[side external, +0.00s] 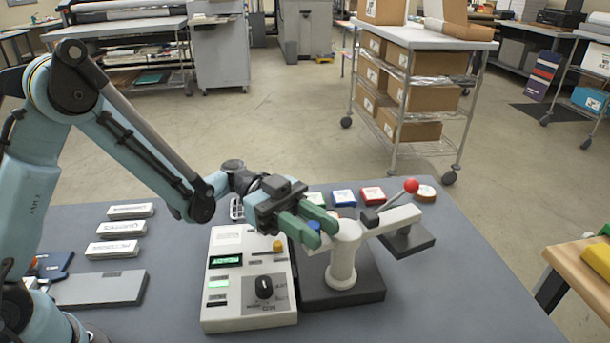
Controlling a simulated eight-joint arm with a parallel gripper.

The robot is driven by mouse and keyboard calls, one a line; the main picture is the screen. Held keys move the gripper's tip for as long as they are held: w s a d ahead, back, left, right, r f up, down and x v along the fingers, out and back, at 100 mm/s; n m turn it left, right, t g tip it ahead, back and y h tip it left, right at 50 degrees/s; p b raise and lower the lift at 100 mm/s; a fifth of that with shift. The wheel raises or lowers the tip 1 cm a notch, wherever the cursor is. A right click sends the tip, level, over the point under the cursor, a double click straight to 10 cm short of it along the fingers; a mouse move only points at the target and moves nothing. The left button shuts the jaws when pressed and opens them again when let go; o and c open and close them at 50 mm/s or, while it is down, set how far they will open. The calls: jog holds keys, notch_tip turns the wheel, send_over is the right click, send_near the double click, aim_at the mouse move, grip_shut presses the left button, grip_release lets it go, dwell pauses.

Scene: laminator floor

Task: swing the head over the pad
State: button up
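A cream post (342,262) stands on a dark base (345,295). A cream swing arm, the head (397,219), reaches from the post's top to the right. It carries a dark block and a lever with a red ball (411,186). A dark flat plate, perhaps the pad (412,240), lies below the arm's right part. My gripper (312,226), with green fingers, is at the left of the post's top. A small blue part shows between the fingers. Whether they grip it, I cannot tell.
A white control box (248,309) with a dial and green displays stands left of the post, below my gripper. Several coloured blocks, one red (372,195), line the back of the grey table (440,310). White blocks (120,229) and a grey slab (98,289) lie at left.

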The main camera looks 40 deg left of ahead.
grip_shut()
jog(key=shift+s+d+n+t, duration=0.1)
jog(key=shift+d+n+t, duration=0.25)
jog(key=shift+n+t, duration=0.65)
jog(key=shift+s+d+n+t, duration=0.15)
jog(key=shift+d+n+t, duration=0.3)
jog(key=shift+t, duration=0.95)
jog(key=shift+s+d+n+t, duration=0.1)
jog(key=shift+d+n+t, duration=0.15)
jog(key=shift+n+t, duration=0.8)
jog(key=o, duration=0.7)
grip_release()
jog(key=shift+r, duration=0.1)
